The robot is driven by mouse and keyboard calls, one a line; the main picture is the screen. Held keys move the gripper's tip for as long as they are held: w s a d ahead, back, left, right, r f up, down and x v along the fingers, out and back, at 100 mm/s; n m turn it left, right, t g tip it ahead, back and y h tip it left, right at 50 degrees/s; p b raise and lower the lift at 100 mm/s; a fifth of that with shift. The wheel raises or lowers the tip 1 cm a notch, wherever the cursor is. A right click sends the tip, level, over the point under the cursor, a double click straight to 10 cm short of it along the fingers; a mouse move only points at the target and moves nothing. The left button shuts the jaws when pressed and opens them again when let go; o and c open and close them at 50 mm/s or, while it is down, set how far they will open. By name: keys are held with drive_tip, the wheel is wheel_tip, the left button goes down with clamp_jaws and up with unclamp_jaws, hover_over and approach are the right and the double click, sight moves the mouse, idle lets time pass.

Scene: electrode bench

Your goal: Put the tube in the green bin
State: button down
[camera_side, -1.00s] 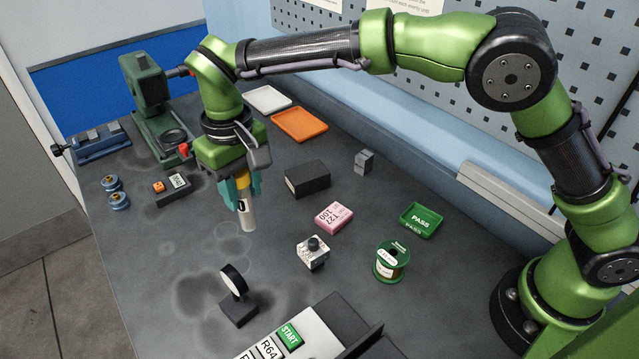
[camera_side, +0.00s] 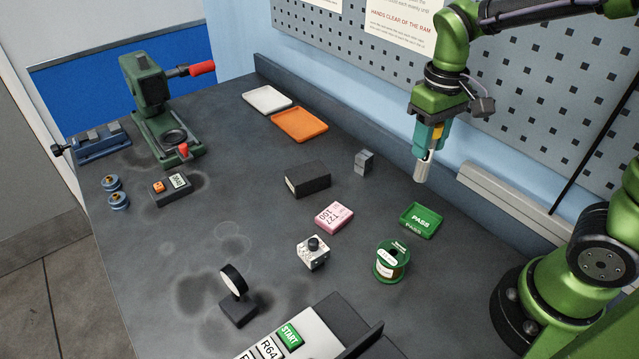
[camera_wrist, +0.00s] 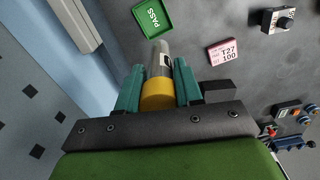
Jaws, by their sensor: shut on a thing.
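The tube (camera_side: 423,168) is a light grey cylinder with a yellow end. My gripper (camera_side: 428,150) is shut on it and holds it in the air, close to upright, above the back right of the bench. In the wrist view the tube (camera_wrist: 158,62) shows between the teal fingers of my gripper (camera_wrist: 160,80), with its yellow end (camera_wrist: 158,95) nearest the camera. The green bin (camera_side: 420,221) is a small shallow tray marked PASS on the bench, below the tube in the side view. It also shows in the wrist view (camera_wrist: 152,17), just past the tube's far end. The bin looks empty.
A green spool (camera_side: 391,261), a pink T27 100 block (camera_side: 334,217) and a knobbed block (camera_side: 313,252) lie near the bin. A black box (camera_side: 307,179) and a small grey block (camera_side: 364,161) stand farther back. Orange (camera_side: 300,124) and white (camera_side: 267,99) trays lie beyond.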

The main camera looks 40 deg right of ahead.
drive_tip(key=shift+n, duration=0.6)
drive_tip(key=shift+s+d+f, duration=0.1)
drive_tip(key=shift+s+f, duration=0.3)
drive_tip(key=shift+f, duration=1.35)
drive_tip(key=shift+s+d+f, duration=0.1)
drive_tip(key=shift+s+f, duration=0.35)
drive_tip(key=shift+f, duration=1.35)
drive_tip(key=shift+s+d+f, duration=0.1)
drive_tip(key=shift+s+f, duration=0.3)
drive_tip(key=shift+f, duration=1.35)
drive_tip(key=shift+f, duration=0.15)
drive_tip(key=c, duration=0.7)
unclamp_jaws()
drive_tip(key=shift+c, duration=0.2)
